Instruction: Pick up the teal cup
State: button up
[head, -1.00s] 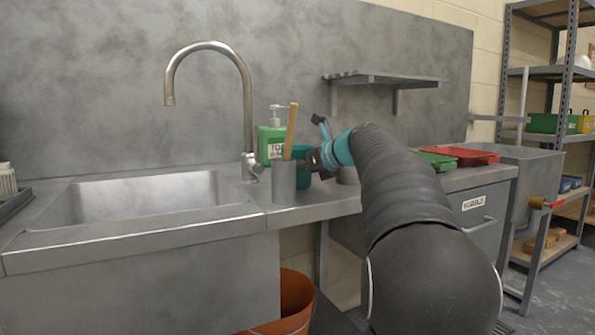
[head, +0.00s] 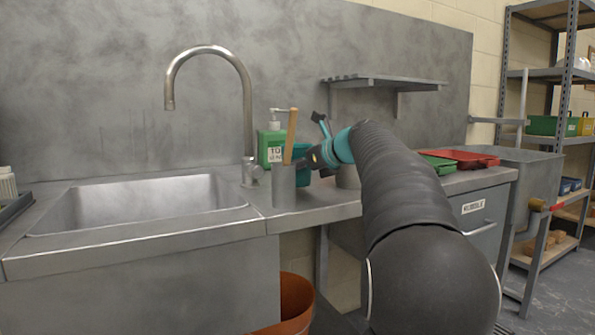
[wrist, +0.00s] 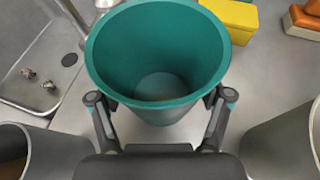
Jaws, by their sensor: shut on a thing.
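The teal cup (head: 301,151) is at the counter behind the grey metal holder (head: 283,187), which hides part of it in the head view. In the wrist view the cup (wrist: 155,45) is upright, its open mouth facing the camera, and it looks empty. My gripper (head: 313,160) is at the cup's right side in the head view. In the wrist view my gripper (wrist: 163,98) has a finger on each side of the cup, shut on it.
A wooden handle (head: 291,132) stands in the metal holder. A green soap bottle (head: 271,148) is close behind. A grey pot (head: 347,177) stands to the right; red (head: 462,158) and green (head: 438,164) trays lie beyond. The sink (head: 140,205) and tap (head: 246,100) are left.

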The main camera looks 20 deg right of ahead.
jog(key=shift+r, duration=0.6)
jog(key=shift+r+p, duration=0.55)
jog(key=shift+r, duration=0.35)
jog(key=d+r+p, duration=0.3)
jog(key=d+r, duration=0.1)
jog(key=d, duration=0.3)
jog(key=shift+w+d+r, duration=0.2)
jog(key=shift+w+d, duration=0.1)
jog(key=shift+d, duration=0.1)
jog(key=shift+w+d+r+p, duration=0.1)
jog(key=shift+d+r+p, duration=0.3)
jog(key=shift+d, duration=0.2)
jog(key=shift+s+d+r+p, duration=0.1)
jog(key=shift+d+r+p, duration=0.25)
jog(key=shift+d, duration=0.3)
jog(key=shift+w+d+r+p, duration=0.1)
jog(key=shift+d+r+p, duration=0.25)
jog(key=shift+d, duration=0.25)
jog(key=shift+d+r, duration=0.1)
jog(key=shift+r, duration=0.05)
jog(key=shift+r+p, duration=0.3)
jog(key=shift+r, duration=0.05)
